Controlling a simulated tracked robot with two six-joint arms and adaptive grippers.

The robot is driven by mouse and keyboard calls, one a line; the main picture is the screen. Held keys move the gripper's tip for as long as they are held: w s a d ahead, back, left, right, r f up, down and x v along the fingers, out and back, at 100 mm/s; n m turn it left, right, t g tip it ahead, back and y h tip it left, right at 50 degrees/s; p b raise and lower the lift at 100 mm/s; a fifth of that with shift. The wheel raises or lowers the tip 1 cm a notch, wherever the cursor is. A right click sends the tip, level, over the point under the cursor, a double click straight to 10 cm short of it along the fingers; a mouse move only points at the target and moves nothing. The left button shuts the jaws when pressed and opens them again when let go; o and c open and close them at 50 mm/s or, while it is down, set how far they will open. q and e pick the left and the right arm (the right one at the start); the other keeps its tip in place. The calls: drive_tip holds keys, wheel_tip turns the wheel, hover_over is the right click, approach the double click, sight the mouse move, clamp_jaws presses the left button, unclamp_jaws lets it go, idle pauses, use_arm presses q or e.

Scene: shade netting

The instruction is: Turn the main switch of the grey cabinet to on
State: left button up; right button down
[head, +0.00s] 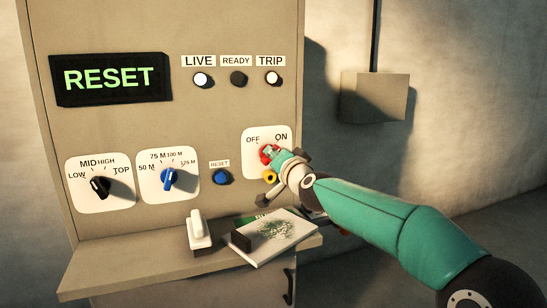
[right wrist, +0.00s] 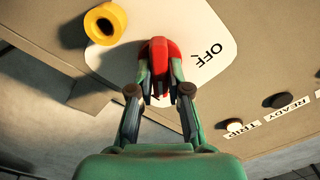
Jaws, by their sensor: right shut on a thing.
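The grey cabinet (head: 225,120) fills the middle of the head view. Its main switch (head: 265,152) is a red handle on a white plate (head: 250,168) marked OFF and ON. My right gripper (head: 275,155) reaches in from the right and covers part of the switch. In the right wrist view, my right gripper (right wrist: 160,95) is shut on the red switch handle (right wrist: 159,60), one finger on each side. The handle lies near the OFF label in that view; its exact setting is hard to tell. My left gripper is not in view.
A yellow ring (head: 270,177) sits just below the switch. The display (head: 110,78) reads RESET; the LIVE and TRIP lamps look white, READY dark. Two selector knobs and a blue reset button (head: 221,177) are to the left. A shelf (head: 190,265) below holds a white block and a board.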

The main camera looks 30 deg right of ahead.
drive_tip(key=shift+f, duration=0.25)
drive_tip(key=c, duration=1.1)
unclamp_jaws()
drive_tip(key=shift+r, duration=0.15)
drive_tip(key=v, duration=1.2)
drive_tip(key=shift+d, duration=0.1)
